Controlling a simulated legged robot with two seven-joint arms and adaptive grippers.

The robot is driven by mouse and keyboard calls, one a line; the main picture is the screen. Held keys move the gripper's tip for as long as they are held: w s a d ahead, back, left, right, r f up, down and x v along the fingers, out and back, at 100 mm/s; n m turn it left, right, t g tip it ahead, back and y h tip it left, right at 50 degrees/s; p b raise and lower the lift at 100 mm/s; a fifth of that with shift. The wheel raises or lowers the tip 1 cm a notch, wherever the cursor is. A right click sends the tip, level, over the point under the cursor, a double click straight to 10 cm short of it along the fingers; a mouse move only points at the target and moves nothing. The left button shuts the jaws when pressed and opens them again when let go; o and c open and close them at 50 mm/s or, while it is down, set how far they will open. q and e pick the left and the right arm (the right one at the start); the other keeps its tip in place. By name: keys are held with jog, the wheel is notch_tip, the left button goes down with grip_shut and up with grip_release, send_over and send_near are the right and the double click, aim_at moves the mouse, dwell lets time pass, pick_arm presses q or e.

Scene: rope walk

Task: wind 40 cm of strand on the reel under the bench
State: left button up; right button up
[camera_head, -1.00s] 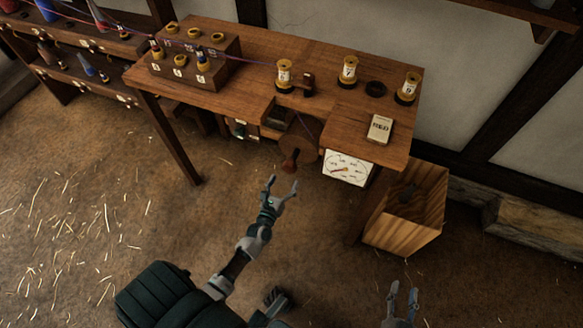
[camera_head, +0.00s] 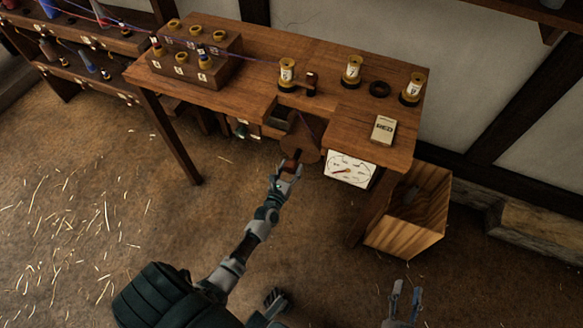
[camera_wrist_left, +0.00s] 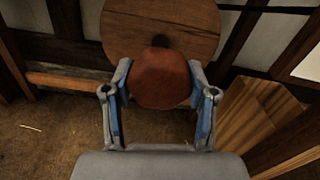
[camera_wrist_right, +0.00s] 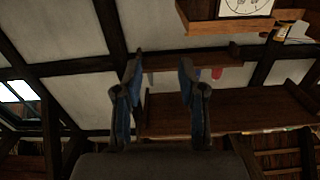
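The round wooden reel disc (camera_head: 304,143) hangs under the bench front, with a red-brown crank knob (camera_head: 290,165) in front. The left wrist view shows the disc (camera_wrist_left: 125,25) behind the knob (camera_wrist_left: 160,80). My left gripper (camera_head: 287,174) is at the knob. A thin purple strand (camera_head: 240,58) runs over the bench (camera_head: 240,85) toward the spool near the reel. My right gripper (camera_head: 405,290) is open and empty, low at the right, away from the bench.
A white dial (camera_head: 350,170) hangs right of the reel. A wooden bin (camera_head: 405,235) stands at the bench's right end. The floor left of my arm is clear except for straw.

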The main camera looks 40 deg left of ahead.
pick_arm(q)
jog(key=shift+a, duration=0.1)
jog(key=shift+m, duration=0.3)
